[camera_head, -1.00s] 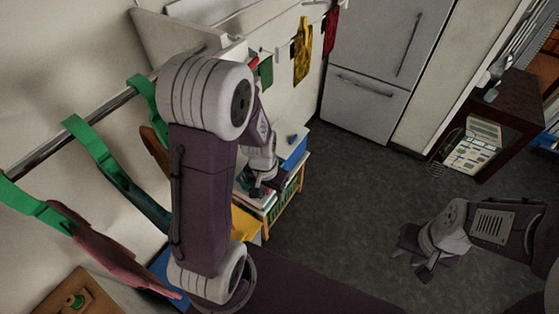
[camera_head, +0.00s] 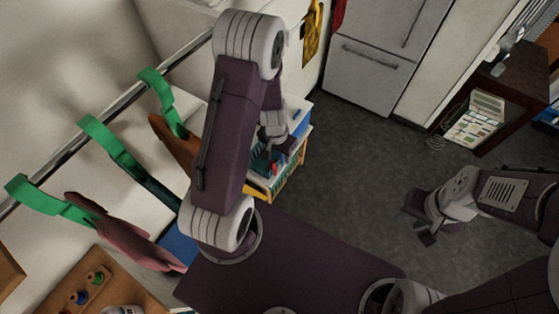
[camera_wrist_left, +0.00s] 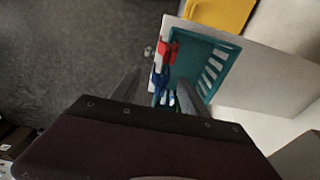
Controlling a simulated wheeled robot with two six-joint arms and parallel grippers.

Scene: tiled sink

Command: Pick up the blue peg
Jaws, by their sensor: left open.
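A blue peg (camera_wrist_left: 160,82) lies at the end of a teal basket in the left wrist view, just below a red peg (camera_wrist_left: 167,52). A small white piece shows beside the blue one. My left gripper (camera_wrist_left: 159,78) is open, its two fingers on either side of the blue peg in the picture; the remaining distance is hard to tell. In the head view my left gripper (camera_head: 268,157) is over the shelf unit, partly hidden by my arm. My right gripper (camera_head: 428,230) hangs over the floor, far from the pegs; its opening is unclear.
The teal basket (camera_wrist_left: 213,47) has slotted walls and stands on a pale surface (camera_wrist_left: 265,75). A yellow thing (camera_wrist_left: 222,14) is behind it. A rail with green hooks (camera_head: 110,145) runs along the wall at left. Open floor (camera_head: 340,165) lies to the right.

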